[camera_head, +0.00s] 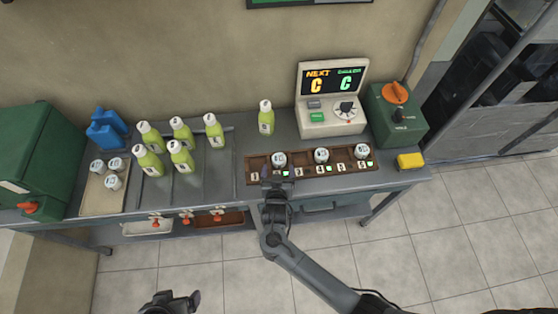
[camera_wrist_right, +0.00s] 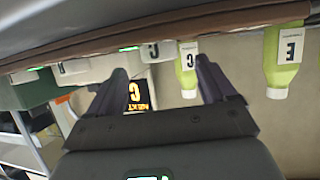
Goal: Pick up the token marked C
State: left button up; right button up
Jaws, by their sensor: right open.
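A white token (camera_head: 279,159) stands at the left part of the brown rack (camera_head: 375,166), and its letter is too small to read in the head view. In the right wrist view, which is upside down, a white token (camera_wrist_right: 153,50) with a letter that looks like C shows between the fingers. My right gripper (camera_head: 277,184) is just in front of the rack near the left token; its fingers (camera_wrist_right: 163,68) are apart with nothing held. Two more white tokens stand in the rack, a middle one (camera_head: 321,155) and a right one (camera_head: 361,152). My left gripper (camera_head: 172,300) is at the bottom edge.
A display box (camera_head: 332,115) behind the rack shows C twice. A lime bottle (camera_head: 265,118) stands behind the rack; several more stand left. A tray (camera_head: 92,199) holds white tokens. A green box (camera_head: 398,113) and a yellow block (camera_head: 410,161) are at right.

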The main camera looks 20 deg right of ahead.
aim_at(279, 159)
jog(key=shift+r+b+x, duration=0.1)
jog(key=shift+b+x, duration=0.1)
jog(key=shift+x, duration=0.95)
jog(key=shift+r+b+x, duration=0.15)
jog(key=shift+x, duration=1)
jog(key=shift+d, duration=0.1)
jog(key=c, duration=1.1)
